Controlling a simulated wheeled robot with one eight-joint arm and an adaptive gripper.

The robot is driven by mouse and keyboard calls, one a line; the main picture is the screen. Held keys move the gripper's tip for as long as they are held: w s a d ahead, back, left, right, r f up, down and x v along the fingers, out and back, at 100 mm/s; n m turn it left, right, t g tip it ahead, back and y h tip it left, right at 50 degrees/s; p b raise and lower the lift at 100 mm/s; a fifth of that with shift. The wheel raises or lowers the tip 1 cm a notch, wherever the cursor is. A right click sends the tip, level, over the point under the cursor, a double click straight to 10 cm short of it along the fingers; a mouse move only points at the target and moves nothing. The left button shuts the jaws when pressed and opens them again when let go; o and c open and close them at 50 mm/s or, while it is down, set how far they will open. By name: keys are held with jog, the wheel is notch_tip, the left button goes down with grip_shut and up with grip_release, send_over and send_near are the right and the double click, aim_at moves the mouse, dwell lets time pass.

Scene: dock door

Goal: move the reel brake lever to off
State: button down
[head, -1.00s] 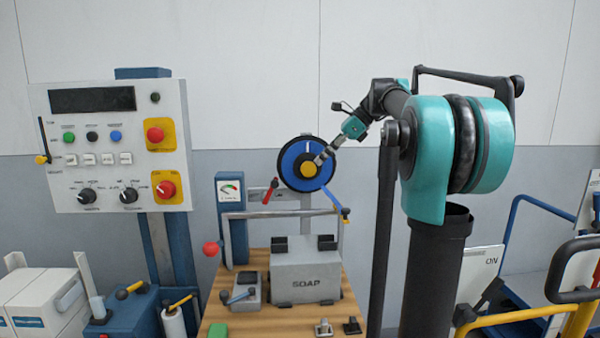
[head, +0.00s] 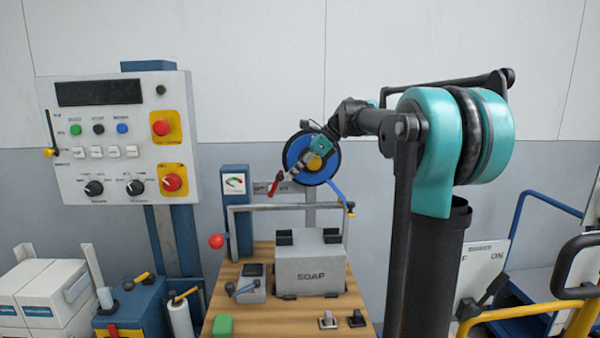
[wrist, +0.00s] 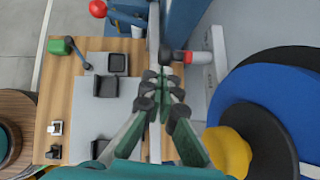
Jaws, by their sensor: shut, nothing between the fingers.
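The reel (head: 296,150) is a blue disc with a black rim and yellow hub on a post behind the bench. The small red lever (head: 276,184) sits at its lower left, in front of a grey label plate, and slants down to the left. My gripper (head: 304,165) is in front of the reel, to the upper right of the lever. In the wrist view my gripper (wrist: 165,78) is shut and empty. A reddish lever part (wrist: 198,57) with a dark end lies just beyond the fingertips; I cannot tell if they touch. The reel (wrist: 285,85) fills the right side.
The bench (head: 250,320) holds a grey SOAP box (head: 312,271), a small lever box (head: 248,290) and a green block (head: 222,325). A control panel (head: 118,180) stands left, a gauge (head: 233,183) nearer.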

jog(key=shift+a, duration=0.1)
dwell(0.3)
jog(key=shift+a+r+h, duration=0.2)
jog(key=shift+h, duration=0.1)
jog(key=shift+a+r+h, duration=0.2)
jog(key=shift+a+h, duration=0.05)
jog(key=shift+h, duration=0.05)
jog(key=shift+a+r+h, duration=0.2)
jog(key=shift+a+h, duration=0.1)
jog(key=a+r+h, duration=0.1)
jog(key=a+h, duration=0.7)
jog(key=a, duration=0.1)
jog(key=shift+n, duration=0.3)
jog(key=shift+r, duration=0.15)
dwell(0.4)
jog(key=shift+r, duration=0.7)
